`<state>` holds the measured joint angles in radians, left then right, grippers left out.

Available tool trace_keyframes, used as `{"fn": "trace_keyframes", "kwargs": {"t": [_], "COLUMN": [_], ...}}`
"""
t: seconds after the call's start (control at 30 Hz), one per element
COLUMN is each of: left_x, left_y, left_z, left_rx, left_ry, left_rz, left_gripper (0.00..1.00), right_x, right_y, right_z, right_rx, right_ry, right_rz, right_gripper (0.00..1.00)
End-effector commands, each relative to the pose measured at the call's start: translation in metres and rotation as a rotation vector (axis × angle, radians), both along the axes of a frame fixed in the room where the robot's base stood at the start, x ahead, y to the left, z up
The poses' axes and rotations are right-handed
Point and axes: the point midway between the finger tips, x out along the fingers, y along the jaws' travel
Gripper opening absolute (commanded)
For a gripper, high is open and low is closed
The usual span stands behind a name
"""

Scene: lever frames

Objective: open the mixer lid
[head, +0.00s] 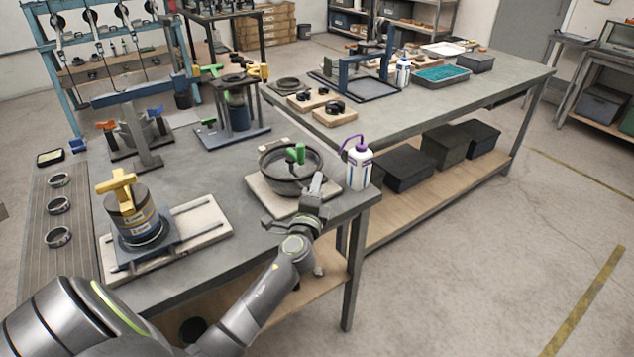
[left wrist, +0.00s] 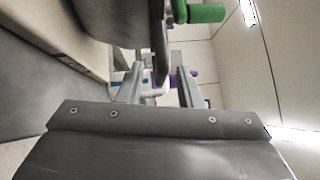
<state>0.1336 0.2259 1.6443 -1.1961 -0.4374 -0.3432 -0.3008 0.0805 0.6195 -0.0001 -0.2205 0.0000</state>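A round black pot (head: 291,170) with a green handle (head: 296,153) on top sits on a pale board at the near table's right end; I take it to be the mixer, though nothing labels it. My left gripper (head: 316,188) is at the pot's right side, close to its rim. I cannot tell whether it touches. In the left wrist view the fingers (left wrist: 159,78) are apart with nothing held between them. The dark pot (left wrist: 118,22) and green handle (left wrist: 204,13) show above the fingers there. My right gripper is not in view.
A white bottle with a purple spout (head: 358,165) stands just right of the gripper. A yellow-handled canister (head: 138,222) stands on a board at the left. A frame with a dark cylinder (head: 238,112) is behind the pot. The table's front edge (head: 340,205) is close by.

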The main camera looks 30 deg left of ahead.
Motion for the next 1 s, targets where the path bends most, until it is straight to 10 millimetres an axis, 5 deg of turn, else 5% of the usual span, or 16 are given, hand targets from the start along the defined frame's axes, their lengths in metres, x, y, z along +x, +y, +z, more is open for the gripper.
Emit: {"fn": "trace_keyframes", "kwargs": {"t": [0.47, 0.73, 1.0], "left_x": [0.0128, 0.0126, 0.0127], "left_y": [0.0052, 0.005, 0.0049], "left_z": [0.0018, 0.0017, 0.0018], "left_rx": [-0.001, -0.001, -0.001], "left_ry": [0.0, 0.0, 0.0], "left_rz": [0.0, 0.0, -0.001], "left_gripper": [0.32, 0.0, 0.0], "right_x": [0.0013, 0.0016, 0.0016], "right_y": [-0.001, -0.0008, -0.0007], "right_z": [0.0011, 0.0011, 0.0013], "right_rx": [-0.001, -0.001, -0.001], "right_ry": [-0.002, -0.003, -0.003], "right_rz": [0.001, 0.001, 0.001], "right_gripper": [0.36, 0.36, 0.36]}}
